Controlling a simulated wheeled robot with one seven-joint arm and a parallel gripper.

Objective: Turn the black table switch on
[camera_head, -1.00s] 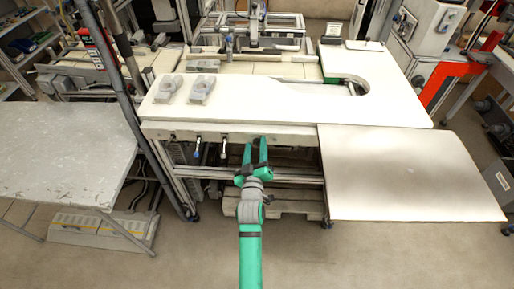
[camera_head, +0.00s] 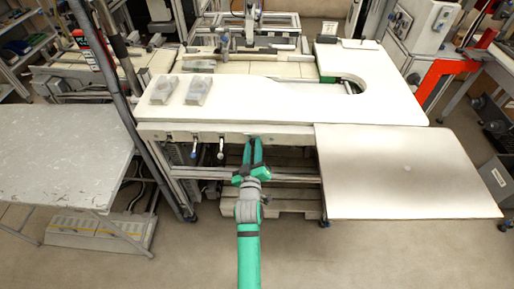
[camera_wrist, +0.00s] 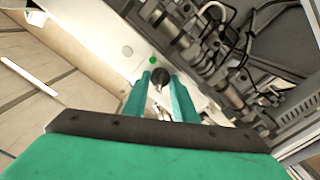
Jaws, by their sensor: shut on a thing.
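The black switch (camera_wrist: 160,76) is a dark round knob on the pale front rail of the table, seen in the wrist view. A small green spot (camera_wrist: 152,60) sits on the rail beside it. My gripper (camera_wrist: 161,84) has its two green fingertips on either side of the knob, shut on it. In the head view my gripper (camera_head: 253,143) reaches up to the front rail of the white table (camera_head: 300,100). The knob is too small and covered there to make out. Its exact turn angle is hard to tell.
Two levers, one blue-tipped (camera_head: 195,148) and one pale-tipped (camera_head: 221,147), hang from the rail left of my gripper. A lower pale side table (camera_head: 405,175) stands to the right and a grey worn table (camera_head: 60,150) to the left. The floor in front is clear.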

